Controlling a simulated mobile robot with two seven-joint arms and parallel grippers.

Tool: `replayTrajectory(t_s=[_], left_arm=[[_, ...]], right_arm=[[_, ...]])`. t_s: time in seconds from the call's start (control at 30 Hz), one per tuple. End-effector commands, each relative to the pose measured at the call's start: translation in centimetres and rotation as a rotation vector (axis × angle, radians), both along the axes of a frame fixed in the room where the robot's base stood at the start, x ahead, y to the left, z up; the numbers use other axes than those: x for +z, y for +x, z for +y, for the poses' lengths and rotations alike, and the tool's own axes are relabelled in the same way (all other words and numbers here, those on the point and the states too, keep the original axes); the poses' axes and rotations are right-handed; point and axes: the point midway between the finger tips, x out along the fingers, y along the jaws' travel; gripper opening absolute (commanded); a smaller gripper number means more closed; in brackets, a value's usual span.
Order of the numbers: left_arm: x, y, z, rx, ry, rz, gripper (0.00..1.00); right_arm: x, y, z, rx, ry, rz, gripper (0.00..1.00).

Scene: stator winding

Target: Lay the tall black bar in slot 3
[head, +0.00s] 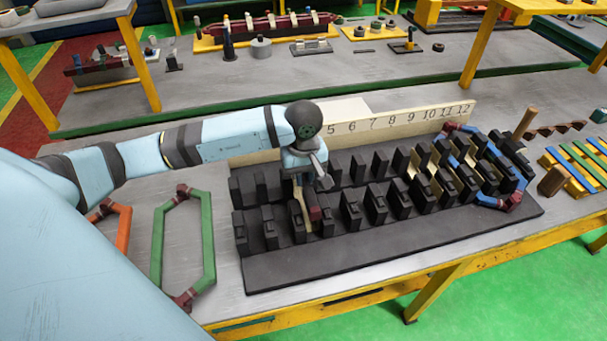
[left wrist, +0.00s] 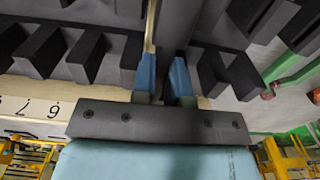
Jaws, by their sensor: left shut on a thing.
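My left gripper (head: 316,178) reaches over the left-middle part of the black slotted stator block (head: 300,274). In the left wrist view its two blue-padded fingers (left wrist: 165,88) are closed on a dark grey bar (left wrist: 176,35), which I take as the tall black bar. The bar runs between the rows of black teeth, beside a thin cream strip. How deep it sits I cannot tell. A dark red piece (head: 315,213) shows just below the gripper, by a cream liner. The number board (head: 395,125) shows 5 to 12; my arm hides the lower numbers, including 3. My right gripper is not in view.
A blue coil (head: 457,164) with dark red ends lies across the block's right slots. A green coil frame (head: 209,240) and an orange one (head: 122,235) lie on the table to the left. Coloured strips (head: 580,165) and a brown block (head: 552,181) are at the right.

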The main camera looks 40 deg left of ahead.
Motion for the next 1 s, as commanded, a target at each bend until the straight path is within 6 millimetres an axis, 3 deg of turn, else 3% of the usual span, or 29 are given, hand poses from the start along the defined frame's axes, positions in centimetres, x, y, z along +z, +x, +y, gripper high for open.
replayTrajectory(t_s=[1.0], left_arm=[[-3.1,0.0,0.0,0.0,0.0,-0.001,0.0]], right_arm=[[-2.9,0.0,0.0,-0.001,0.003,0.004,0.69]])
